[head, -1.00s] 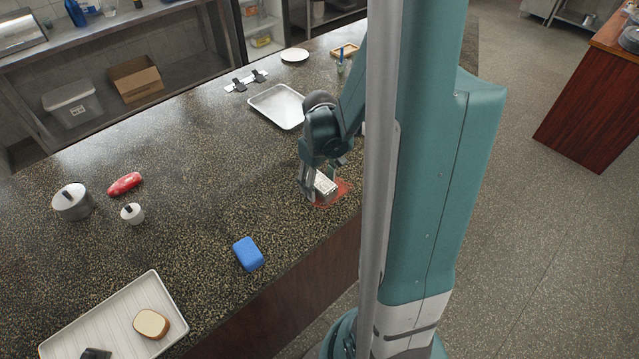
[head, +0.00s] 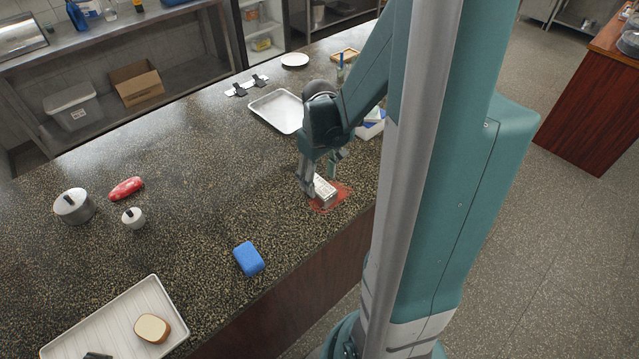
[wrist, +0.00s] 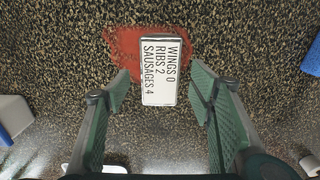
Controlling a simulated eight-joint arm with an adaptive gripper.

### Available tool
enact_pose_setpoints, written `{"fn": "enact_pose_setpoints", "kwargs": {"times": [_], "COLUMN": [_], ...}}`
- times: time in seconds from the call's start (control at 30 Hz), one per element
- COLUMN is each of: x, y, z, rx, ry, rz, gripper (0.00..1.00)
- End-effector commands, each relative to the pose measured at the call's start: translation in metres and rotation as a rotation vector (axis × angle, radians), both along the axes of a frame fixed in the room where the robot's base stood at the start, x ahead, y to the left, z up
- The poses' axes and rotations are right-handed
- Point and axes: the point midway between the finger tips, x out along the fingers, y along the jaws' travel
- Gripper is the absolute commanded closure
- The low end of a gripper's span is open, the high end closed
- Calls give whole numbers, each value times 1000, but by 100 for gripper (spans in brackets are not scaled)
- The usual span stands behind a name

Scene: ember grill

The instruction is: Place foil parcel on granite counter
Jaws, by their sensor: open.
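A small pale block (head: 325,189) with a printed label lies on a red patch of the granite counter (head: 200,210). In the wrist view the label on this block (wrist: 160,72) reads WINGS 0, RIBS 2, SAUSAGES 4. I cannot tell whether it is the foil parcel; nothing else in view is clearly foil-wrapped. My gripper (head: 322,178) is low over the counter at the block. In the wrist view my gripper (wrist: 160,83) is open, with one finger on each side of the block and a gap on both sides.
The red patch (wrist: 122,50) spreads under the block. A metal tray (head: 277,108) lies behind my gripper. A blue sponge (head: 248,258), white ribbed tray (head: 105,325), red item (head: 126,188) and lidded pot (head: 73,206) stand left. The counter's middle is clear.

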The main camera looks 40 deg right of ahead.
Motion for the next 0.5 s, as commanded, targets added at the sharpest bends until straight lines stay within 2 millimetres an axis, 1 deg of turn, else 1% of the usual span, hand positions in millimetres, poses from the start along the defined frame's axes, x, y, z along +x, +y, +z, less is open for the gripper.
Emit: {"fn": "enact_pose_setpoints", "kwargs": {"times": [0.1,0.5], "x": [0,0], "y": [0,0], "z": [14,58], "rx": [0,0], "ry": [0,0], "rz": [0,0], "gripper": [46,46]}}
